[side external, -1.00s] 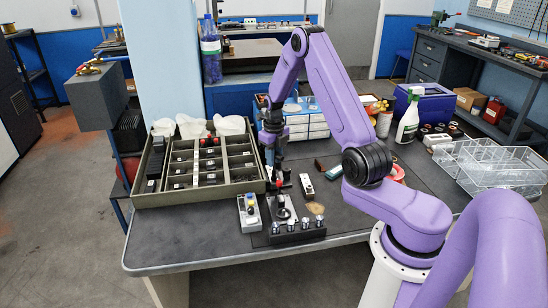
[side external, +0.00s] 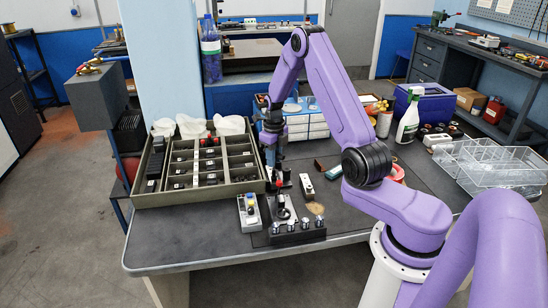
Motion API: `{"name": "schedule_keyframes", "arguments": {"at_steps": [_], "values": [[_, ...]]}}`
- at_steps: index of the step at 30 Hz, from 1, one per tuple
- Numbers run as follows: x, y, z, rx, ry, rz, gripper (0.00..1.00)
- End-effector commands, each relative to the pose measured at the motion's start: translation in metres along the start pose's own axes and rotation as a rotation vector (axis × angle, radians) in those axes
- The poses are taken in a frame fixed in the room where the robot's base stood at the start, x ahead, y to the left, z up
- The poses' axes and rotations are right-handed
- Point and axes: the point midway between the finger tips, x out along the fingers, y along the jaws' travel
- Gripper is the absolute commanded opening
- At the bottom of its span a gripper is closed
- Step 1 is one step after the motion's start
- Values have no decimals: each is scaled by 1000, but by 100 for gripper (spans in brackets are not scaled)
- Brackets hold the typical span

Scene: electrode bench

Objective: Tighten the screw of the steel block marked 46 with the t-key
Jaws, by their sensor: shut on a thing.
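My gripper (side external: 277,175) points down over the bench, just in front of the tray's right end. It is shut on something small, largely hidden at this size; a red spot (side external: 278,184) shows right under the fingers. I cannot make out whether this is the t-key. Directly below stands a block with a dark upright part (side external: 282,208). Another pale block with a dark top (side external: 306,185) lies to the right. The number 46 cannot be read on any of them.
A black rack with several silver knobs (side external: 297,233) stands in front of the blocks. A large compartmented tray (side external: 150,196) with dark parts is on the left. A spray bottle (side external: 408,120) and clear bins (side external: 490,165) are at the right. The front left bench top (side external: 185,235) is clear.

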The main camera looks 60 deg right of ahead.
Motion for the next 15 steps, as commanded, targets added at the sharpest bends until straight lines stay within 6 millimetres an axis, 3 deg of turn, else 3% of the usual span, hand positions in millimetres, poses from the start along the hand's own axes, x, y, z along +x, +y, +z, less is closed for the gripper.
{"name": "schedule_keyframes", "arguments": {"at_steps": [15], "values": [[-5, 0, 0, 1, -1, 0, 0]]}}
